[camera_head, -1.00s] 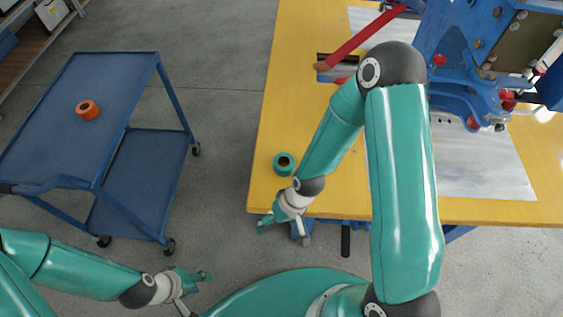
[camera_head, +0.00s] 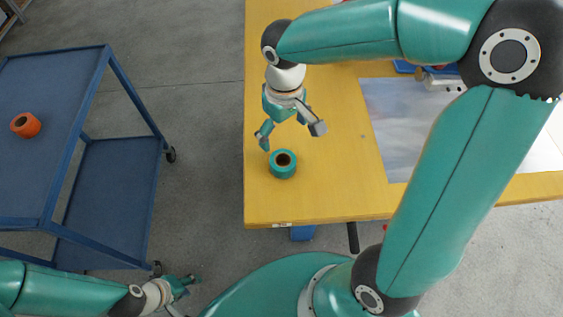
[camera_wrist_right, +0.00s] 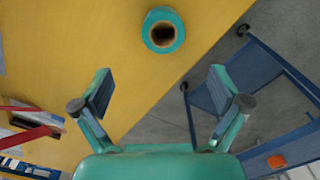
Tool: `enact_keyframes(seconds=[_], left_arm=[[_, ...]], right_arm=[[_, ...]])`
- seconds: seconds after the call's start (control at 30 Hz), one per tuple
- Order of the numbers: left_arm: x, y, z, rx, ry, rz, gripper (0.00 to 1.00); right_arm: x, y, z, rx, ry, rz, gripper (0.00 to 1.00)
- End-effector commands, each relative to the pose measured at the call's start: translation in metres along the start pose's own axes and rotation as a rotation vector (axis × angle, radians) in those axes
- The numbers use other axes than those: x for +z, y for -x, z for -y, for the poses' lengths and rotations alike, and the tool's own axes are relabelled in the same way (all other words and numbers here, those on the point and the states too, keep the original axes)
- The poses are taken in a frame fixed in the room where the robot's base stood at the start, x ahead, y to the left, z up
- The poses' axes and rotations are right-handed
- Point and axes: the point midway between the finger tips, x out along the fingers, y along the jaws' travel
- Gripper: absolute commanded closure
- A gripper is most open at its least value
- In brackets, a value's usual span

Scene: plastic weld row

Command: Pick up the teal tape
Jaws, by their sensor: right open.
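The teal tape (camera_head: 283,172) is a roll with a dark core, lying flat near the left front corner of the yellow table. It also shows at the top middle of the right wrist view (camera_wrist_right: 181,32), beyond the fingertips. My right gripper (camera_head: 290,134) is open and empty, just behind the tape in the head view, apart from it. In the right wrist view (camera_wrist_right: 161,92) its two fingers are spread wide with nothing between them. My left gripper (camera_head: 184,295) is low at the bottom left, off the table, with its fingers apart and empty.
The yellow table (camera_head: 335,195) is bare around the tape. A grey metal sheet (camera_head: 400,125) lies to the right. A blue cart (camera_head: 55,90) with an orange tape roll (camera_head: 25,125) stands left, across a floor gap. A red bar (camera_wrist_right: 32,134) shows in the wrist view.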

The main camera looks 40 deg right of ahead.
Motion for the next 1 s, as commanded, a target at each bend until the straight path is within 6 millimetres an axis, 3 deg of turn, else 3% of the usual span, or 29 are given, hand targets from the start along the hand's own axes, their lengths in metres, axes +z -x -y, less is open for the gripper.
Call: enact_keyframes(seconds=[0.1,0.23,0.57,0.83,1.0], left_arm=[[0.0,-0.004,0.001,0.0,0.0,0.0,0.6],[0.0,-0.006,0.002,0.0,0.0,0.0,0.6],[0.0,-0.007,0.002,0.0,0.0,0.0,0.6],[0.0,-0.009,0.003,0.0,0.0,0.0,0.6],[0.0,-0.009,0.003,0.0,0.0,0.0,0.6]], right_arm=[[0.001,-0.029,-0.001,0.0,-0.001,0.006,0.02],[0.002,-0.051,-0.001,0.0,-0.002,0.005,0.02],[0.002,-0.074,0.001,-0.001,-0.002,0.003,0.02],[0.003,-0.111,0.004,-0.002,-0.003,0.004,0.02],[0.002,-0.117,0.004,-0.002,-0.004,0.0,0.02]])
